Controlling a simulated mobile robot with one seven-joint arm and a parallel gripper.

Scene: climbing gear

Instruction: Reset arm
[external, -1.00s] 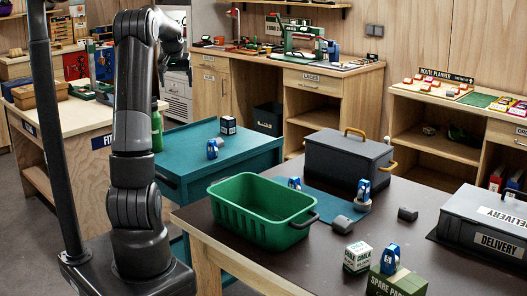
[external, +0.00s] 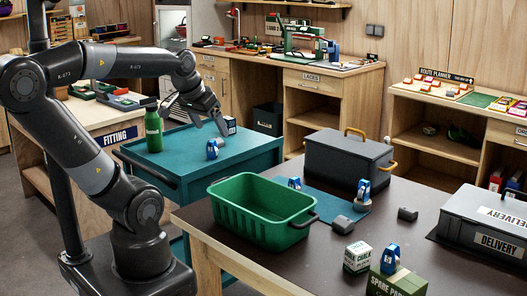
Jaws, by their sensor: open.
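My gripper (external: 205,120) hangs from the outstretched arm above the teal cabinet top (external: 178,153). Its fingers are apart and nothing shows between them. The fingertips point down, close to a small white-and-black box (external: 230,125) and a blue-and-white device (external: 212,149) on the cabinet. I cannot tell whether the fingers touch the box, which is partly behind them. A green bottle (external: 153,131) stands left of the gripper.
On the dark table are a green bin (external: 262,228), a grey lidded box (external: 347,165), a delivery box (external: 490,222), a chalk box (external: 357,257) and a spare-parts box (external: 397,284). A fitting bench (external: 110,142) stands at the left.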

